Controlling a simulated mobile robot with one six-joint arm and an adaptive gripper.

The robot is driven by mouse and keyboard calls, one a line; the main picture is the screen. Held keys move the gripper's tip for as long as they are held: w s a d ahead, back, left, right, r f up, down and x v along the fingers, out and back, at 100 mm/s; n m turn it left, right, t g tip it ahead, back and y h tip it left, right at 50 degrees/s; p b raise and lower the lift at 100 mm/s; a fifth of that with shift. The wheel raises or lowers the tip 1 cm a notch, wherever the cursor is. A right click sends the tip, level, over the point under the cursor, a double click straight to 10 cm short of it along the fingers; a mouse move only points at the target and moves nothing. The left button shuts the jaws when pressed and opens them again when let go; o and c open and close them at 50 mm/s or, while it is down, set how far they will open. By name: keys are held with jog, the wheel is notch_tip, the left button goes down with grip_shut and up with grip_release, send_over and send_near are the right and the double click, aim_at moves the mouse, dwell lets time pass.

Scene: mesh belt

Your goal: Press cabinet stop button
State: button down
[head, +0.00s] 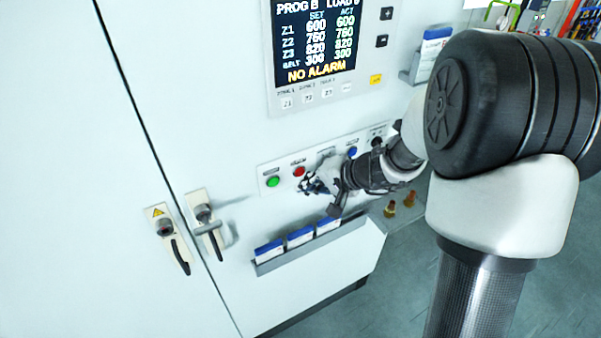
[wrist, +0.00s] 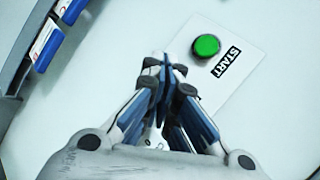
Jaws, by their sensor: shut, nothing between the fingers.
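The red button (head: 299,171), which I take to be the stop button, sits on the cabinet's control strip (head: 263,186) in the head view, just right of the green button (head: 273,182). My gripper (head: 308,187) is close to the strip, just below and right of the red button; I cannot tell if it touches anything. In the wrist view my gripper (wrist: 168,68) has its fingertips together and empty. The green button (wrist: 206,46) labelled START shows beyond them to the right. No red button shows in the wrist view; the fingers cover part of the plate.
A rack with blue-white boxes (head: 300,236) juts out below. Door handles (head: 207,222) stick out at left. A display (head: 313,40) reading NO ALARM is above.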

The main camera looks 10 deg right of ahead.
jog(key=shift+w, duration=0.15)
jog(key=shift+w+a+b, duration=0.15)
jog(key=shift+w+b, duration=0.1)
jog(key=shift+b, duration=0.1)
jog(key=shift+w+a, duration=0.15)
jog(key=shift+w, duration=0.3)
dwell(0.8)
jog(key=shift+s+b, duration=0.1)
jog(key=shift+b, duration=0.25)
jog(key=shift+s+d+b, duration=0.3)
jog(key=shift+s+b, duration=0.2)
jog(key=shift+s, duration=0.25)
jog(key=s, duration=0.1)
jog(key=s+d+b, duration=0.1)
jog(key=s, duration=0.1)
jog(key=s+b, duration=0.1)
jog(key=shift+s+d, duration=0.25)
jog(key=shift+s, duration=0.15)
